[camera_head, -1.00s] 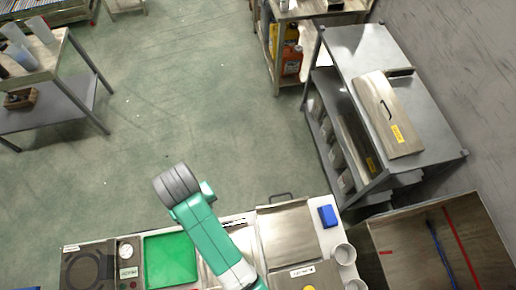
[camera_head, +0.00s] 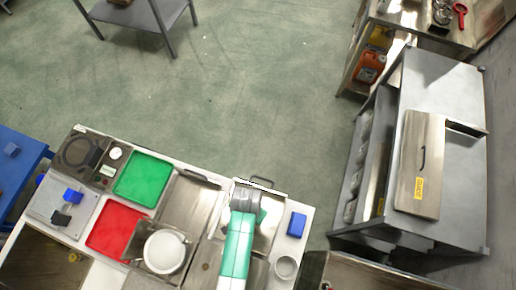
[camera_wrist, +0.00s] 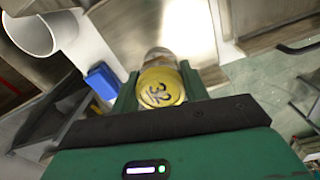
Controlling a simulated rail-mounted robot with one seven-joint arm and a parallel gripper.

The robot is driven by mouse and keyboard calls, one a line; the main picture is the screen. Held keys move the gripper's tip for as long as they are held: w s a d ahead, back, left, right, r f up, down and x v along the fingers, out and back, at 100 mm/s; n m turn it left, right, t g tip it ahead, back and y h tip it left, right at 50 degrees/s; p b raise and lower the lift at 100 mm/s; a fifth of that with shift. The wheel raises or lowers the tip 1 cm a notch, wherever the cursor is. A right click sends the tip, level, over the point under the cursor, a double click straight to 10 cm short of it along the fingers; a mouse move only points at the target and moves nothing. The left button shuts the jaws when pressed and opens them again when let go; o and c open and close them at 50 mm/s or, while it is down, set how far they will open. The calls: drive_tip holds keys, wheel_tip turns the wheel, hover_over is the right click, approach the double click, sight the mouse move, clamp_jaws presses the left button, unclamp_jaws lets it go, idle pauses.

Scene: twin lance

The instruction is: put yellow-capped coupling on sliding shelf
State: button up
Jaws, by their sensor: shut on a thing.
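The yellow-capped coupling (camera_wrist: 161,88), its cap marked 32, sits between the green fingers of my gripper (camera_wrist: 160,72) in the wrist view. My gripper is shut on it. A metal body shows just beyond the cap. In the head view my green arm (camera_head: 236,250) reaches over the workbench, and its wrist hides the coupling. A steel panel with a dark handle (camera_head: 262,182) lies under and beside the wrist. I cannot tell whether this panel or a level of the grey rack (camera_head: 440,85) at right is the sliding shelf.
A white round bowl (camera_head: 165,251), a red tray (camera_head: 118,226) and a green tray (camera_head: 145,177) lie left. A steel lid (camera_head: 420,165) rests on the rack. The floor between is clear.

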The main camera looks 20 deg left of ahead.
wheel_tip(320, 180, down, 10)
drive_tip(key=shift+w+r+b, duration=0.1)
drive_tip(key=shift+b, duration=0.5)
drive_tip(key=o, duration=1.3)
wheel_tip(320, 180, up, 12)
drive_tip(key=shift+p, duration=0.85)
